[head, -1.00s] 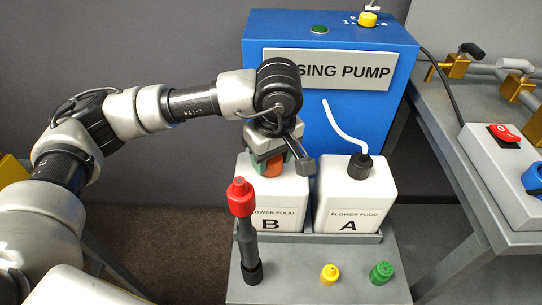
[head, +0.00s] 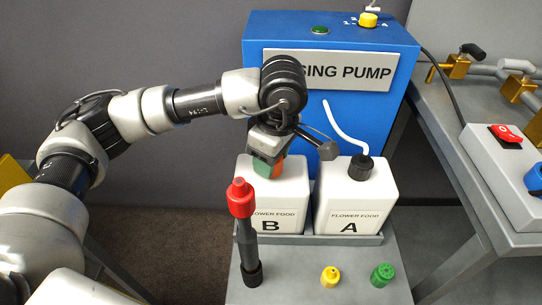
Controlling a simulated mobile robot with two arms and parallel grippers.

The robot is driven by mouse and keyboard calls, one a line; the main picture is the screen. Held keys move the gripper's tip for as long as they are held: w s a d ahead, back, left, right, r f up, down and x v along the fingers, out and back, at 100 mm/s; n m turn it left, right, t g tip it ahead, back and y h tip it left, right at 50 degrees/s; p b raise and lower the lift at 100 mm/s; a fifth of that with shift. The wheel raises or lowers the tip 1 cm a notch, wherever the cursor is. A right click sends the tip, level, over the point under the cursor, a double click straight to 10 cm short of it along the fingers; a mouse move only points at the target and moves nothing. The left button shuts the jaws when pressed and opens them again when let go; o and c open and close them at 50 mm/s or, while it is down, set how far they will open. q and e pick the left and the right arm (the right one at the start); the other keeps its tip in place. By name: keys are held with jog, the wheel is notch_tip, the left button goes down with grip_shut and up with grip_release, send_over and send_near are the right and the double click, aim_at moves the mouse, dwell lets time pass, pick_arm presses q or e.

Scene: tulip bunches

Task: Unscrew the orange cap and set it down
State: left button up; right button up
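The orange cap (head: 277,171) is on top of the white container marked B (head: 290,200), partly hidden by my gripper. My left gripper (head: 267,168) points down from above with its fingers around the cap; it looks shut on it, the near finger covering the cap's left side. Whether the cap has loosened on its neck cannot be seen. My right gripper is not in view.
Container A (head: 355,200), with a black cap and white tube, stands close on the right. A red-topped dark post (head: 246,235) stands in front of B. A yellow cap (head: 330,276) and a green cap (head: 382,274) sit on the grey shelf (head: 300,288). The blue dosing pump (head: 400,60) is behind.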

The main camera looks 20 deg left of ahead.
pick_arm(q)
jog(key=n, duration=0.4)
jog(key=shift+r+g, duration=0.1)
jog(key=shift+g, duration=0.2)
jog(key=shift+n, duration=0.5)
jog(key=shift+r+n, duration=0.1)
jog(key=shift+n, duration=1.4)
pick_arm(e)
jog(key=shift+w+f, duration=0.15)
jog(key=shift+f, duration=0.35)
pick_arm(q)
jog(key=shift+r, duration=0.15)
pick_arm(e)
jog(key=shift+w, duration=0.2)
